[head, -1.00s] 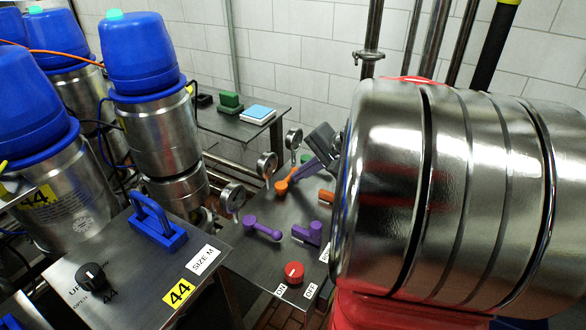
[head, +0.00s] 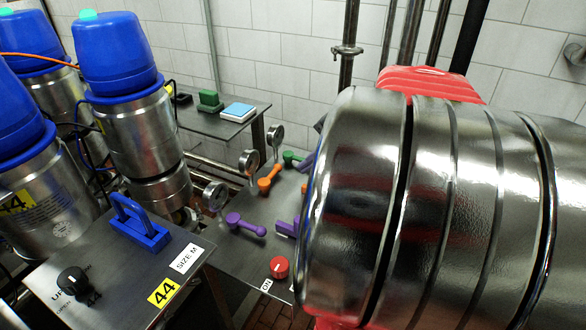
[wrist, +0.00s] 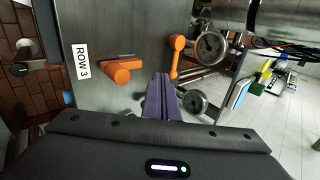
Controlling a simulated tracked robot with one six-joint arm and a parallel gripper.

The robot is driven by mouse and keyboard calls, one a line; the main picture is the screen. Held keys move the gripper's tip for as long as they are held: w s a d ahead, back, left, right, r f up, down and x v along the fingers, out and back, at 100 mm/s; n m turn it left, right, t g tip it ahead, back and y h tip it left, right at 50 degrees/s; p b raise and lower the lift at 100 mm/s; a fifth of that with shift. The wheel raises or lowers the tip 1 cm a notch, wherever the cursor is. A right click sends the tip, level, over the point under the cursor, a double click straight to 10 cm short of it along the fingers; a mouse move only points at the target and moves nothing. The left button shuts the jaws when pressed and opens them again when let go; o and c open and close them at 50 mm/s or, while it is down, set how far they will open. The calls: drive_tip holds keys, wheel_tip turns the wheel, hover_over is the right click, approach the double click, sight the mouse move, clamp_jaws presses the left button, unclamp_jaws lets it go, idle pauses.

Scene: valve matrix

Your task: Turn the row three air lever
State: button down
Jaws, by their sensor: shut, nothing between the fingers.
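In the wrist view, the ROW 3 label (wrist: 82,62) sits on the metal panel beside a stubby orange lever (wrist: 122,70). A second, longer orange lever (wrist: 175,58) stands next to a round gauge; it also shows in the head view (head: 268,178). I cannot tell from the markings which one is the air lever. My gripper (wrist: 161,77) has dark purple fingers, shut and empty, lying between the two orange levers in the picture and apparently touching neither. In the head view, only a sliver of it (head: 308,161) shows behind my arm.
Purple levers (head: 246,225), a green lever (head: 292,157) and a red knob (head: 279,267) share the panel. Gauges (head: 215,195) stand along its left edge. A blue handle (head: 140,224) is on the nearer box. My arm hides the panel's right side.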

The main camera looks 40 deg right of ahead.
drive_tip(key=v, duration=0.6)
drive_tip(key=shift+d, duration=0.1)
idle(0.4)
